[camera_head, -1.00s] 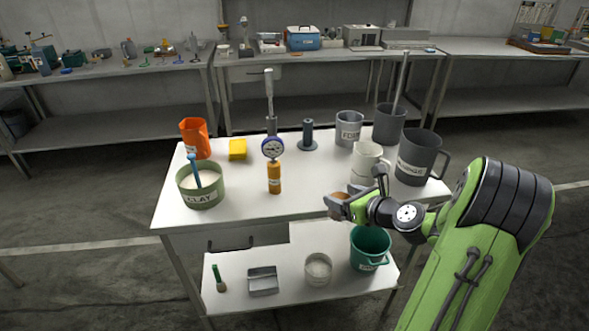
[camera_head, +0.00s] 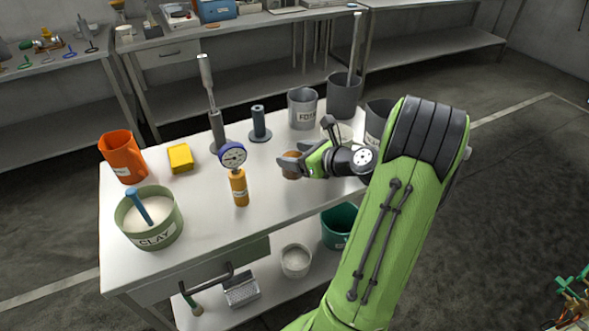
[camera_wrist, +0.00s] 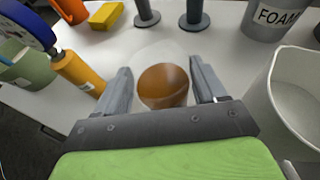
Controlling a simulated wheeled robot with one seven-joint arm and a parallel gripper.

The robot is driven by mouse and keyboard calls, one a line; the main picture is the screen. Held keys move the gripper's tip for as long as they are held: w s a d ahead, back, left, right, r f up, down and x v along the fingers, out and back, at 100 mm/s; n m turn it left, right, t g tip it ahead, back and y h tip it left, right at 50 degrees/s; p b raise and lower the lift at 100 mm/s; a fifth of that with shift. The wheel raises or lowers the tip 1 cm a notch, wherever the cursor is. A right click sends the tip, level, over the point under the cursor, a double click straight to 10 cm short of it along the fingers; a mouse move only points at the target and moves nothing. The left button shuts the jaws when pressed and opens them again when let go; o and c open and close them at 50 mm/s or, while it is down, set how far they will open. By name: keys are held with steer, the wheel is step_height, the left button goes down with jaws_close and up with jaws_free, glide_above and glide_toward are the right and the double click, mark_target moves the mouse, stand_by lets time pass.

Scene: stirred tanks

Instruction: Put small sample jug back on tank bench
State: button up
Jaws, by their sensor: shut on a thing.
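My gripper (camera_head: 292,160) is shut on a small brown round vessel (camera_head: 291,168), which I take to be the small sample jug. In the wrist view the brown vessel (camera_wrist: 163,86) sits between the two grey fingers (camera_wrist: 160,72); its handle is not visible. It is over the white tank bench (camera_head: 215,205), in the open patch right of the orange-bodied gauge (camera_head: 239,187). I cannot tell whether its base touches the top.
A CLAY tub (camera_head: 150,232), orange jug (camera_head: 121,158), yellow block (camera_head: 180,158) and grey stands (camera_head: 260,125) are on the bench. The FOAM jug (camera_head: 302,109), a grey tank (camera_head: 343,97) and a white jug (camera_wrist: 298,92) stand near my gripper. Bare bench lies left of it.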

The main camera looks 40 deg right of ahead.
step_height(320, 180, down, 3)
steer(key=shift+f+b, duration=0.1)
steer(key=shift+b, duration=0.35)
steer(key=shift+r, duration=0.25)
steer(key=shift+f, duration=0.1)
steer(key=o, duration=1.3)
